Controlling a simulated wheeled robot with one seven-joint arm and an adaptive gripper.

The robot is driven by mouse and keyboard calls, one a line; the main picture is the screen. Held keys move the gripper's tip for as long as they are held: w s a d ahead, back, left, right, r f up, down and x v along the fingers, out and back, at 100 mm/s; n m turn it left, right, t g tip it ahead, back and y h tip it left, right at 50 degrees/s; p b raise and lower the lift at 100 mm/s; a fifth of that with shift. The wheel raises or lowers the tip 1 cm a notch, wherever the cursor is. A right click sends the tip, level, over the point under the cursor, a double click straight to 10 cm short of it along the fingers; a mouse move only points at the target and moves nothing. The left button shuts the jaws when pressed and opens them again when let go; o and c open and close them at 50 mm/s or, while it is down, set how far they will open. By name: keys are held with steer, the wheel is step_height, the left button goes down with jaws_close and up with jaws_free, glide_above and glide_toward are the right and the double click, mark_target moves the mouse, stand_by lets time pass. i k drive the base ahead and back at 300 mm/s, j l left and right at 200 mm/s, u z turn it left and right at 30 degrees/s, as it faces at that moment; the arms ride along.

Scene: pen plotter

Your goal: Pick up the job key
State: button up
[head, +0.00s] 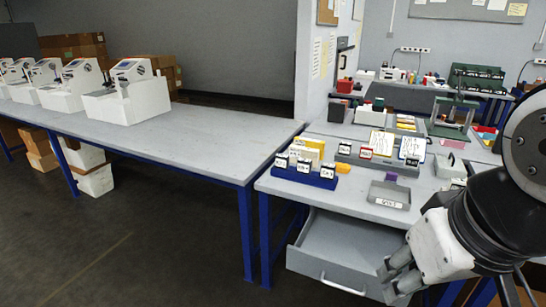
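I cannot tell for certain which thing is the job key. Small white tags with dark labels stand in a blue rack (318,180) at the front left of the right-hand bench, and more labelled pieces stand in a grey rack (350,160) behind it. The labels are too small to read surely. My gripper (388,281) is at the lower right, in front of the bench and over the right part of the open drawer (335,255). Its two grey fingers look apart, with nothing seen between them. The drawer looks empty where it shows.
Dark floor (140,235) is open in front.

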mark_target(328, 172)
steer(key=i+j+z, duration=0.1)
steer(key=i+j, duration=0.15)
steer(key=i+j+z, duration=0.1)
steer(key=i+j, duration=0.25)
steer(key=i+j+z, duration=0.15)
steer(key=i+j, duration=0.15)
steer(key=i+j+z, duration=0.1)
steer(key=i+j, duration=0.25)
steer(key=i+j+z, duration=0.1)
steer(key=i+j, duration=0.15)
steer(key=j, duration=0.15)
steer(key=i+j+z, duration=0.1)
steer(key=i+j, duration=0.15)
steer(key=j, duration=0.15)
steer(key=i+j+z, duration=0.15)
steer(key=j, duration=0.25)
steer(key=i+j+z, duration=0.1)
steer(key=i+j, duration=0.25)
steer(key=j, duration=0.1)
